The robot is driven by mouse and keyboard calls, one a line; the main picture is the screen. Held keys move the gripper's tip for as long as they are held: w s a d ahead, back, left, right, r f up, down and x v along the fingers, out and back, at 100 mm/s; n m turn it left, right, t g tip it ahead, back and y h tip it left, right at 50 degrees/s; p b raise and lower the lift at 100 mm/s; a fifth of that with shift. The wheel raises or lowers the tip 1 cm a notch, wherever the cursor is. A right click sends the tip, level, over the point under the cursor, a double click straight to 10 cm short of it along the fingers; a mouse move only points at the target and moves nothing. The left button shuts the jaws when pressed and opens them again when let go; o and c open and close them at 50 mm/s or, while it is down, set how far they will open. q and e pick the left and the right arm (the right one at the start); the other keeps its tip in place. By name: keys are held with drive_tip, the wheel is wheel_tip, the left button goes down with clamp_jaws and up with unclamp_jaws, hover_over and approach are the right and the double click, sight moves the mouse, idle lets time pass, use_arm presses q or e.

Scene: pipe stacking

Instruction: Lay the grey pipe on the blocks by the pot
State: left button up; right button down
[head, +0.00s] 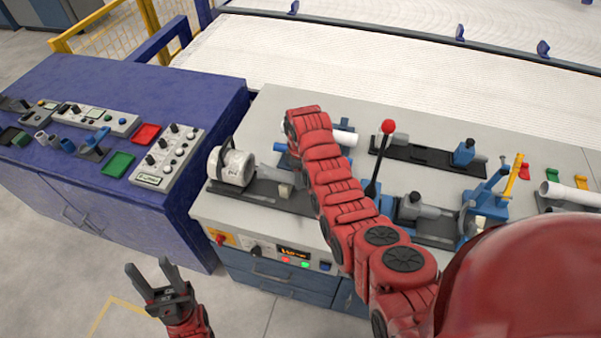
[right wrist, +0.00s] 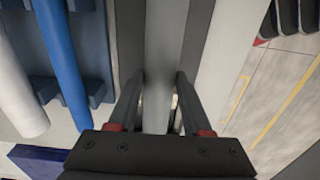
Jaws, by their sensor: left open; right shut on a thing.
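The white, round pot (head: 231,167) sits at the left end of a dark base (head: 258,193) on the workbench. A grey pipe (head: 264,172) shows just right of the pot, partly hidden by my right arm. In the right wrist view the grey pipe (right wrist: 166,45) runs lengthwise between the fingers of my right gripper (right wrist: 159,78), which is shut on it. My right gripper is hidden in the head view. A small pale block (head: 285,191) stands on the dark base below the pipe; whether they touch I cannot tell. My left gripper (head: 153,278) is open and empty, in front of the benches.
A blue pipe (right wrist: 62,55) and a white pipe (right wrist: 14,90) lie on blocks beside the grey pipe. A red-knobbed lever (head: 379,160) stands right of my arm. Several fixtures fill the bench's right side. A blue cabinet (head: 60,90) with control boxes stands left.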

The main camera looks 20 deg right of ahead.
drive_tip(key=shift+f, duration=0.35)
drive_tip(key=shift+c, duration=1.3)
unclamp_jaws()
drive_tip(key=shift+r, duration=0.1)
